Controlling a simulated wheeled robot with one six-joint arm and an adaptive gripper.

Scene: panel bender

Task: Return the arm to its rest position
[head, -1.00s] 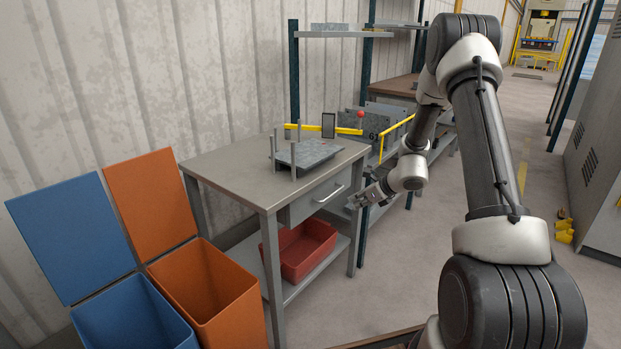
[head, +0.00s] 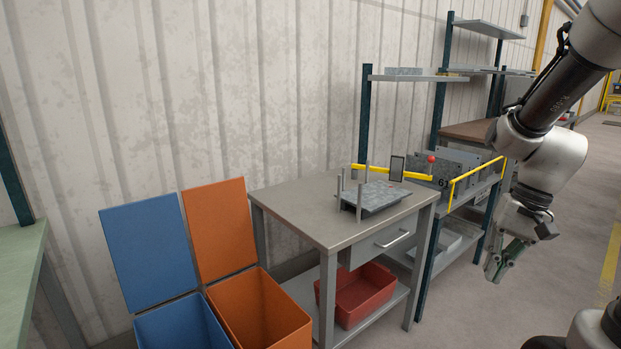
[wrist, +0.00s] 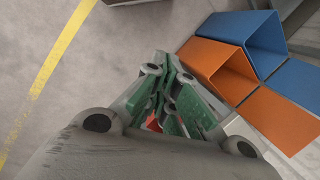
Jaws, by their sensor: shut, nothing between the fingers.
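My gripper (head: 497,266) hangs at the right of the head view, pointing down, in front of the shelf rack and clear of the table. Its fingers are together with nothing between them. In the wrist view my gripper (wrist: 172,62) shows its green-grey fingers closed above the floor. My arm runs from the gripper up to the top right edge of the head view; part of it is out of frame.
A grey table (head: 300,213) holds a metal plate fixture (head: 375,198); a red bin (head: 362,296) sits on its lower shelf. Orange (head: 262,310) and blue (head: 165,325) open bins stand left. A shelf rack (head: 432,270) is behind my gripper. Floor at right is clear.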

